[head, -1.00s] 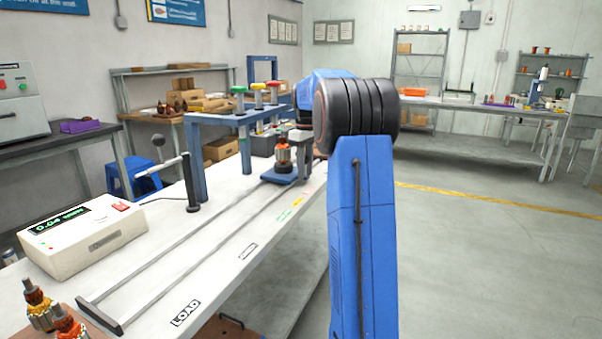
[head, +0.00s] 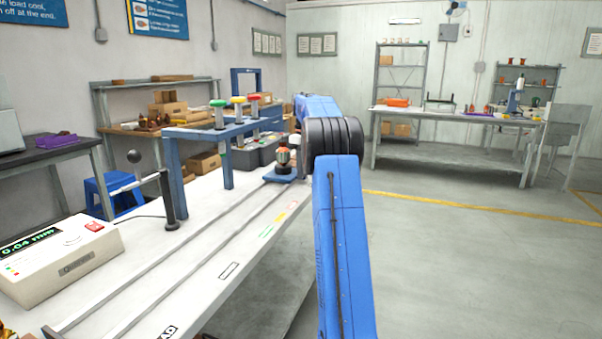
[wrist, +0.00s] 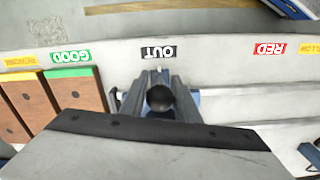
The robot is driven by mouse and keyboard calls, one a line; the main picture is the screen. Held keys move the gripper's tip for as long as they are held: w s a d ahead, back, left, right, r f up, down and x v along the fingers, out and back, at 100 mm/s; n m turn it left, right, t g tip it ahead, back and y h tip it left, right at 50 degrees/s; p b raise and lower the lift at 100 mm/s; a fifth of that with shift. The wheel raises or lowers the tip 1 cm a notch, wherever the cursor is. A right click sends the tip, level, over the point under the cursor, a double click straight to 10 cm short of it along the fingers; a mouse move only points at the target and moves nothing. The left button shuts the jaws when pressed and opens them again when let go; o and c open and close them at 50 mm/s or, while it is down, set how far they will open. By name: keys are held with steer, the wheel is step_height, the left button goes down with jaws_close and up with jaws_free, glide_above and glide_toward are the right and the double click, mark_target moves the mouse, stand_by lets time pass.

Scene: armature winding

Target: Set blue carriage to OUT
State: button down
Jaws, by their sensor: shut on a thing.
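The blue carriage (head: 279,178) sits on the rails at the far part of the white bench, with an armature (head: 283,155) with orange windings upright on it. In the wrist view, my gripper (wrist: 160,88) is shut on a dark round-topped knob (wrist: 160,98) of the carriage. A bit of the carriage's blue shows beside the jaws. The OUT label (wrist: 158,53) lies on the bench directly in line with the jaws. The RED label (wrist: 270,49) is to the right and the GOOD label (wrist: 70,57) to the left. In the head view my arm hides most of the gripper.
A blue stand (head: 228,162) with coloured-top posts spans the bench behind the rails. A meter box (head: 62,262) and a lever (head: 167,195) are nearer. Floor right of the bench is clear.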

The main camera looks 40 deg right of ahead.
steer(key=shift+w+d+r, duration=0.1)
steer(key=shift+w+d, duration=0.05)
stand_by(0.3)
steer(key=c, duration=1.6)
jaws_free()
steer(key=shift+d, duration=0.1)
steer(key=shift+o, duration=0.2)
